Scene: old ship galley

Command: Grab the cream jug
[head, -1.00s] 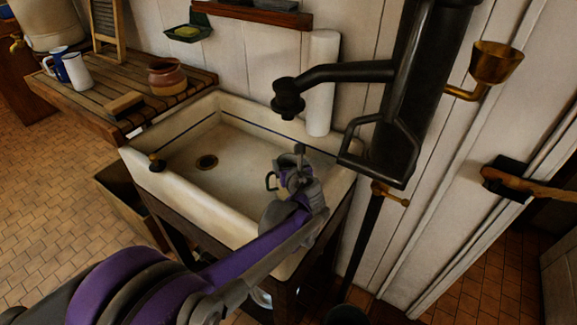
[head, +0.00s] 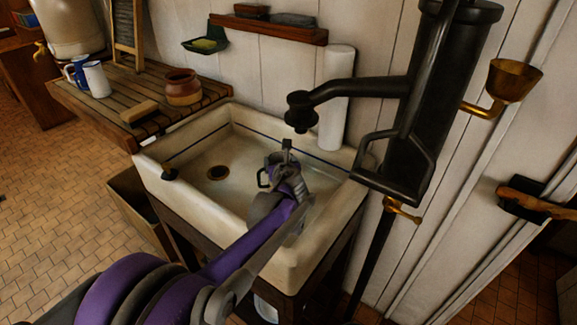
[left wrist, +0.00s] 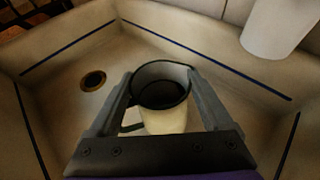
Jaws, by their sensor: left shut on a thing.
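A cream jug (left wrist: 165,120) with a dark rim and dark handle is between the two fingers of my left gripper (left wrist: 160,95) in the left wrist view. The fingers are shut on its sides, and its mouth faces the camera. In the head view my left gripper (head: 284,163) is over the sink (head: 172,200) and hides most of the jug. I cannot tell the jug's height above the basin floor. My right gripper is not in view.
A dark pump (head: 410,130) with a spout stands at the right of the sink. A white cylinder (head: 336,100) stands behind the basin. A slatted board (head: 185,68) at the left holds a white jug (head: 96,80), a blue mug (head: 75,68), a brown pot (head: 184,88) and a brush (head: 139,112).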

